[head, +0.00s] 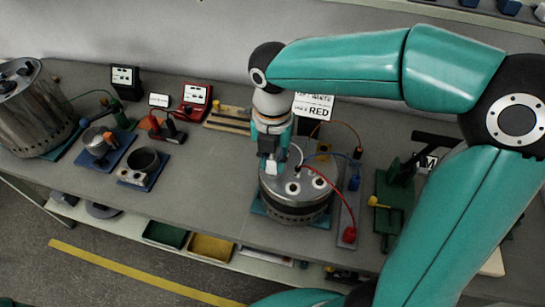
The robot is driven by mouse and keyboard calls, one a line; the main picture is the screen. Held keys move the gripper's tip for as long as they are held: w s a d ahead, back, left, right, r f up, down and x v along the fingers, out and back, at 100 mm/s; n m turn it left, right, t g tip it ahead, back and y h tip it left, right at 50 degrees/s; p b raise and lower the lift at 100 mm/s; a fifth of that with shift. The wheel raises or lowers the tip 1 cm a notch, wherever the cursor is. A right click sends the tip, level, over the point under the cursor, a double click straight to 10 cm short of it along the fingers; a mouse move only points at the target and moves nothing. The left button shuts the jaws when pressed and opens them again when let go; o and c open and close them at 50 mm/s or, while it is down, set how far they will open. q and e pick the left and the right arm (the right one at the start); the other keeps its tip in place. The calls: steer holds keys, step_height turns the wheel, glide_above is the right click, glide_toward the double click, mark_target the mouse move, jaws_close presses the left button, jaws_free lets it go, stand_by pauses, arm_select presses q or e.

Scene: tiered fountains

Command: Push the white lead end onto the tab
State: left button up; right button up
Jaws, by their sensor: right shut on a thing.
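A round metal unit (296,211) with a grey lid and dark lower band stands on a teal mat. White round pieces (293,188) sit on its lid. My right gripper (270,165) points down over the lid's back left part. It is shut on the white lead end (272,168), of which only a little shows. A white lead (299,153) curves close to its right. I cannot make out the tab, nor whether the lead end touches it. My left gripper is not in view.
A red lead (331,186) runs from the lid to a red plug (349,235) on a grey strip. A green stand (394,200) is to the right.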

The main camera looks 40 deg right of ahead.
mark_target(273, 157)
steer(key=shift+f, duration=0.3)
steer(key=o, duration=0.9)
steer(key=shift+r, duration=0.1)
step_height(273, 157, up, 12)
